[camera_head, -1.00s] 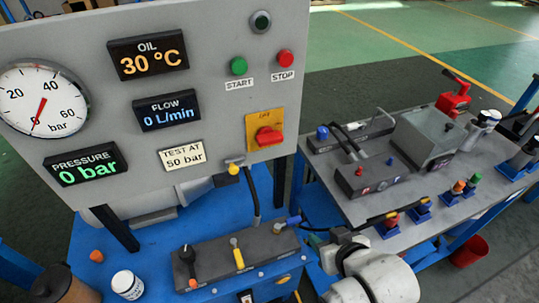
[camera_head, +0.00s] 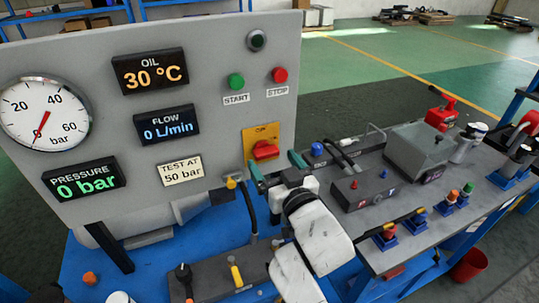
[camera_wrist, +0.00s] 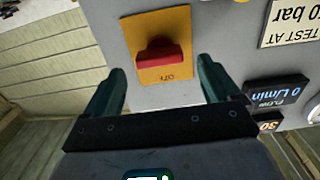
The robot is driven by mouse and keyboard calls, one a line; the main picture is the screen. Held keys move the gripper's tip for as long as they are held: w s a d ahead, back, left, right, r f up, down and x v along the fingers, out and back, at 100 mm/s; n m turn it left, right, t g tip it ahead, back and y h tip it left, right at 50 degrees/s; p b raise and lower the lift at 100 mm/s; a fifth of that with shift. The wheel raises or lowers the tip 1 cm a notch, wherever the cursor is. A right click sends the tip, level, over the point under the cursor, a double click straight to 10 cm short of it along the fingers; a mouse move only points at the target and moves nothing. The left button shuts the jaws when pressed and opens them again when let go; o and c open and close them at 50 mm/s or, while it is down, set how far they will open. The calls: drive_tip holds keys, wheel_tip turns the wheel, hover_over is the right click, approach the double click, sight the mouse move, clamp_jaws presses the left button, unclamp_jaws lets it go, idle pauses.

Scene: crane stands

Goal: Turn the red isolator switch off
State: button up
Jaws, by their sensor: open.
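The red isolator switch (camera_head: 265,151) sits on a yellow plate (camera_head: 250,134) at the lower right of the grey panel. Its handle lies roughly level, and the small lettering on the plate is unclear. In the wrist view the switch (camera_wrist: 160,57) appears upside down, ahead of and between the finger ends. My gripper (camera_head: 277,170) is open and empty, just below and in front of the switch. In the wrist view my gripper (camera_wrist: 162,72) has its two dark green fingers spread wider than the handle. I see no contact with the switch.
The panel carries a green start button (camera_head: 236,81), a red stop button (camera_head: 280,75), a gauge (camera_head: 44,115) and displays. A yellow-tipped lever (camera_head: 232,183) juts out at left of my gripper. A bench (camera_head: 400,215) with boxes and valves stands at right.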

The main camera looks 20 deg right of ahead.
sight(268, 155)
drive_tip(key=shift+w, duration=1.55)
drive_tip(key=c, duration=1.1)
